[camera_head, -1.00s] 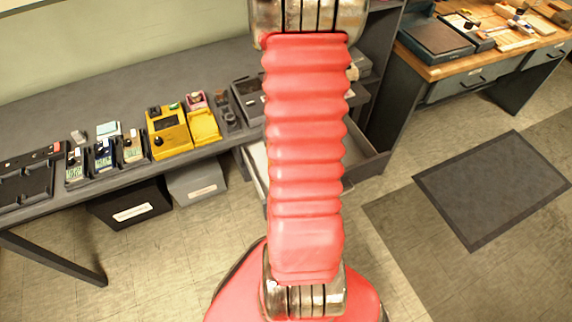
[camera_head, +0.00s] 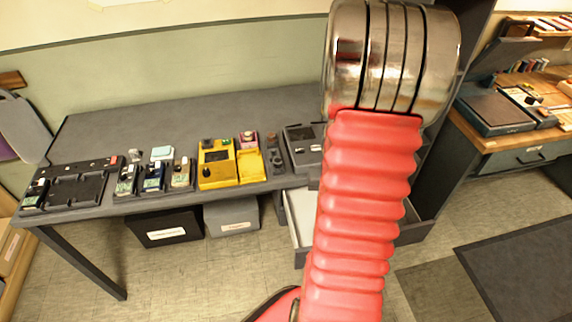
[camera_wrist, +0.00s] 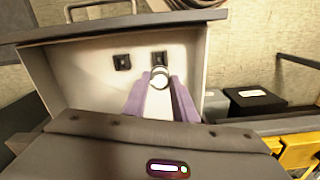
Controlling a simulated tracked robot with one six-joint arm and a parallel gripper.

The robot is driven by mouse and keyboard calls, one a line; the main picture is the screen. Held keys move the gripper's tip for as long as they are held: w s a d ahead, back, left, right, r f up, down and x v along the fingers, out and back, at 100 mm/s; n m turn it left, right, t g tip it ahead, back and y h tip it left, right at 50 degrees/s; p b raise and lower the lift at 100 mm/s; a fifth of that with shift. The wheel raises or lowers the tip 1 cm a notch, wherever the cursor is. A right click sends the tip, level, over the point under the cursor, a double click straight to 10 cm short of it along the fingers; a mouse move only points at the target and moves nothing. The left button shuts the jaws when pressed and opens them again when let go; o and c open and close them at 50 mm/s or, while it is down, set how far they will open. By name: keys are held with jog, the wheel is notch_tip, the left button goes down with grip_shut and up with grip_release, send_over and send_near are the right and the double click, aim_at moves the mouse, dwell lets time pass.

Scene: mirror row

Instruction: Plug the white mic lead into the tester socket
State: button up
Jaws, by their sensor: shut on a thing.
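My gripper (camera_wrist: 158,88) shows in the wrist view as two purple fingers. They are shut on a small round white piece (camera_wrist: 159,77), seen end-on, which looks like the plug of the white mic lead. No trailing cable shows. The gripper is over an open drawer with a pale inside (camera_wrist: 90,80). A black square fitting (camera_wrist: 122,62) is in the drawer, and a second black fitting (camera_wrist: 158,57) is just beyond the held piece. I cannot tell whether the held piece touches it. I cannot make out the tester socket. The head view does not show my gripper.
A grey bench (camera_head: 230,112) carries several small pedals, a yellow boxy device (camera_head: 215,163) and a dark device (camera_head: 303,145). A black bin (camera_head: 165,228) and a grey bin (camera_head: 232,216) are below. The drawer (camera_head: 300,222) stands open beside my arm. Floor shows in front.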

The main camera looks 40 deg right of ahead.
jog(key=r, duration=0.5)
jog(key=shift+w+d+r, duration=0.15)
jog(key=shift+w+r, duration=0.05)
jog(key=shift+r, duration=0.2)
jog(key=w+a+r+n, duration=0.2)
jog(key=w+a, duration=0.1)
jog(key=w, duration=0.6)
jog(key=w+a+r+n, duration=0.1)
jog(key=w+a+r, duration=0.25)
jog(key=w, duration=0.45)
jog(key=w+a+f+n, duration=0.1)
jog(key=w+a+n, duration=0.2)
jog(key=a, duration=0.9)
jog(key=w+a+f+n, duration=0.1)
jog(key=w+a+n, duration=0.1)
jog(key=w+a, duration=0.7)
jog(key=a, duration=0.4)
jog(key=shift+n, duration=0.4)
